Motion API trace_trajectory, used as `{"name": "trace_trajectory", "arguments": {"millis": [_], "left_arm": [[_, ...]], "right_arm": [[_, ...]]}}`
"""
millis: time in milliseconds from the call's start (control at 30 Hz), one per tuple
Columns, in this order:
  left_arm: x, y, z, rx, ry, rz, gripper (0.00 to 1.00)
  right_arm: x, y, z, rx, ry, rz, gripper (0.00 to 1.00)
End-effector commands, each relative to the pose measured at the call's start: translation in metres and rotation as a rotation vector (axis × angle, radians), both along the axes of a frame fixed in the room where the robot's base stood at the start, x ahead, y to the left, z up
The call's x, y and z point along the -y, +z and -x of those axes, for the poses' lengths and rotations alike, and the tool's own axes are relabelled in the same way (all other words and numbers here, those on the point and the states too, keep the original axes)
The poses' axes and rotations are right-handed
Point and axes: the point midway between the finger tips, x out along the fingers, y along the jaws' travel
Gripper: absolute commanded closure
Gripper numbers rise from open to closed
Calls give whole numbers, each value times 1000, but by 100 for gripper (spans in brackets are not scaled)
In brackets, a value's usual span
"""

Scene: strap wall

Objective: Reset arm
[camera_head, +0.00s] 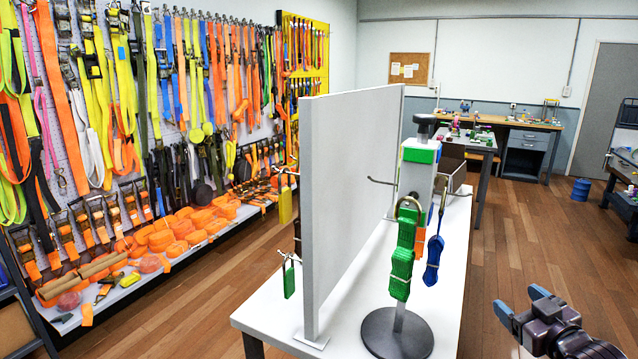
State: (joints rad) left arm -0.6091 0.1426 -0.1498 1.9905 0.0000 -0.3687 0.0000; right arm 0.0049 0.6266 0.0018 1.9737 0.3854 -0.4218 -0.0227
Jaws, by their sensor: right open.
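My right gripper (520,306) shows at the lower right, dark with blue-grey fingertips. It is open, with nothing between its fingers, and it is in the air to the right of the white table (452,285). My left arm and gripper are not in view.
A grey upright panel (352,190) stands on the table. Beside it is a stand (398,335) with a round base, hung with a green strap (402,262) and a blue strap (434,258). Straps cover the left wall. The wooden floor (540,225) beyond my gripper is clear.

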Motion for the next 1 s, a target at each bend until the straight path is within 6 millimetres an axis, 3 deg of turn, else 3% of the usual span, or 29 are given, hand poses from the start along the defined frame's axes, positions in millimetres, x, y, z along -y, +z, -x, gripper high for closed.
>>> {"name": "trace_trajectory", "arguments": {"millis": [33, 200, 400, 500, 700, 833, 1000], "left_arm": [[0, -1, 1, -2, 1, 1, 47], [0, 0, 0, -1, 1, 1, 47], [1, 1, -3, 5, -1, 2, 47], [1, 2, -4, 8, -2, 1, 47], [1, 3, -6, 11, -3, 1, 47], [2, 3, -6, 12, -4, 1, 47], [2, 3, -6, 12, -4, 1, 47]], "right_arm": [[-8, -32, 15, -32, -17, 0, 28], [-37, -117, 70, -129, -65, 10, 28], [-77, -200, 149, -278, -119, -32, 28], [-95, -230, 187, -355, -147, -89, 28], [-107, -261, 237, -453, -195, -154, 28], [-105, -267, 248, -473, -204, -155, 28], [-105, -267, 248, -473, -204, -155, 28]]}}
